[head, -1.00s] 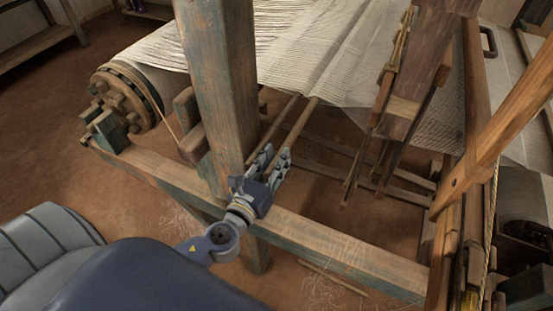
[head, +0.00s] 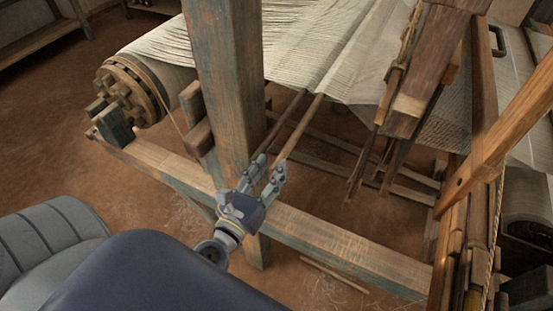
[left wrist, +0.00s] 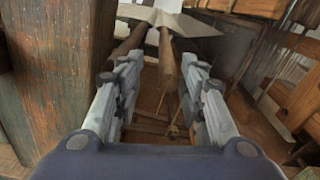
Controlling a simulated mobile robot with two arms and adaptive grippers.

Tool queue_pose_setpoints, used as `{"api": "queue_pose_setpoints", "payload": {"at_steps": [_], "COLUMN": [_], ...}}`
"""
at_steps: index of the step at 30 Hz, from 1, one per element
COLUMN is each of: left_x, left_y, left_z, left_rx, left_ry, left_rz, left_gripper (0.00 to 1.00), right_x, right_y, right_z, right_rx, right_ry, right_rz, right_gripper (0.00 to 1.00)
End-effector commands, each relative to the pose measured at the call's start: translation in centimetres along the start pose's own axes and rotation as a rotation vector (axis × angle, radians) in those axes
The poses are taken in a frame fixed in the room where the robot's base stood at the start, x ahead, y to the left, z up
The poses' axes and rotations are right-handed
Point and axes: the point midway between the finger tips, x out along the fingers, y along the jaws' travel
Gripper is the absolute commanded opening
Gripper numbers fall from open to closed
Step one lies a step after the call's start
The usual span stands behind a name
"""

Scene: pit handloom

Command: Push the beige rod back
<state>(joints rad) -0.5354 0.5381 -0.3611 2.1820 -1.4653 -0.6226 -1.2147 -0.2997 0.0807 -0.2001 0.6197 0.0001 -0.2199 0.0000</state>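The beige rod (head: 302,125) slants from under the woven cloth down toward my left gripper, beside a darker brown rod (head: 287,119) on its left. My left gripper (head: 268,167) is beside the wooden post, with its fingers apart and pointing along the rods. In the left wrist view the fingers (left wrist: 162,75) are spread, and the beige rod (left wrist: 167,62) runs down between them in the picture. The darker rod (left wrist: 130,42) lies nearer the left finger. I cannot tell whether either finger touches a rod. My right gripper is not in view.
A thick wooden post (head: 226,85) stands close on the left of the gripper, and also fills the left of the wrist view (left wrist: 55,75). A frame beam (head: 335,245) runs below. Hanging loom parts (head: 413,100) are to the right. Cloth (head: 300,50) stretches above.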

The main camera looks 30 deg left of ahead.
Motion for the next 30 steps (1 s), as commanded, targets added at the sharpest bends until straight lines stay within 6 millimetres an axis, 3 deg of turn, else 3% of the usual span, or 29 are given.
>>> {"api": "queue_pose_setpoints", "payload": {"at_steps": [9, 30], "left_x": [-2.4, -2.6], "left_y": [-0.2, -0.3], "left_z": [0.1, 0.2], "left_rx": [0.0, 0.0], "left_ry": [-0.003, -0.004], "left_rz": [-0.003, -0.005], "left_gripper": [0.38, 0.38], "right_x": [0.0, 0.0], "right_y": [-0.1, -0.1], "right_z": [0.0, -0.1], "right_rx": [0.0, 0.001], "right_ry": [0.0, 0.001], "right_rz": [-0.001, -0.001], "right_gripper": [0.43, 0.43]}}
